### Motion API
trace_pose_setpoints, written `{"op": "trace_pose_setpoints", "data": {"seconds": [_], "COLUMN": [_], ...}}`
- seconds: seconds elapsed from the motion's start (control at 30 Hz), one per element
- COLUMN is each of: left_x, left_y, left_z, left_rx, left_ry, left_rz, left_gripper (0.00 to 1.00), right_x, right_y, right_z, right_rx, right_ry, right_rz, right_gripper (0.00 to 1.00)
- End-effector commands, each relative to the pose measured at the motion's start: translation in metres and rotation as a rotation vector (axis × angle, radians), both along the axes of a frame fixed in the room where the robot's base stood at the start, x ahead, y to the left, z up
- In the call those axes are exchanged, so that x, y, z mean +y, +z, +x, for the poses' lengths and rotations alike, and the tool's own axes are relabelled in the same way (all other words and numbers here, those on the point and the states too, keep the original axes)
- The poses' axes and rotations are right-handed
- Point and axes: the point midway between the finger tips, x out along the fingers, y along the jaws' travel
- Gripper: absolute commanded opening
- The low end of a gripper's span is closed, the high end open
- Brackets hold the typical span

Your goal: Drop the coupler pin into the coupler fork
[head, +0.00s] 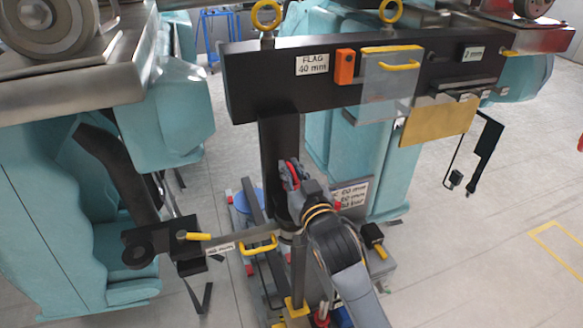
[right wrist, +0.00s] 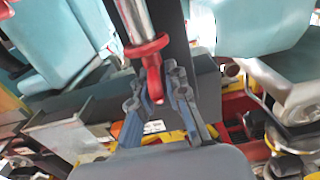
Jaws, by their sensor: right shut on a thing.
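My right gripper (head: 291,176) is beside the black upright post in the middle of the head view. In the right wrist view its blue-grey fingers (right wrist: 160,103) are closed around the red end of the coupler pin (right wrist: 153,82). The pin has a red collar, and its silver shaft runs out past the fingertips. In the head view only a bit of red shows at the gripper, and the shaft cannot be made out. A black bracket with a round eye (head: 138,254) stands left of the gripper; I cannot tell whether it is the coupler fork. My left gripper is not in view.
A black beam (head: 260,84) with a FLAG label, an orange block (head: 344,67) and a clear plate (head: 388,85) crosses above the gripper. Yellow handles (head: 259,246) and a labelled bar sit left of my arm. Teal housings stand on both sides. Floor at right is open.

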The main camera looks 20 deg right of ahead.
Motion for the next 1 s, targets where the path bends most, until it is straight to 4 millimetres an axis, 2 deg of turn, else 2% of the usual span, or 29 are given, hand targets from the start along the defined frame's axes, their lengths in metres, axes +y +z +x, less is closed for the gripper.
{"op": "trace_pose_setpoints", "data": {"seconds": [1.0], "left_x": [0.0], "left_y": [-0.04], "left_z": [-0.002], "left_rx": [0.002], "left_ry": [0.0], "left_rz": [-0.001], "left_gripper": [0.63], "right_x": [0.0], "right_y": [-0.058], "right_z": [0.0], "right_rx": [-0.005], "right_ry": [0.0], "right_rz": [0.0], "right_gripper": [0.0]}}
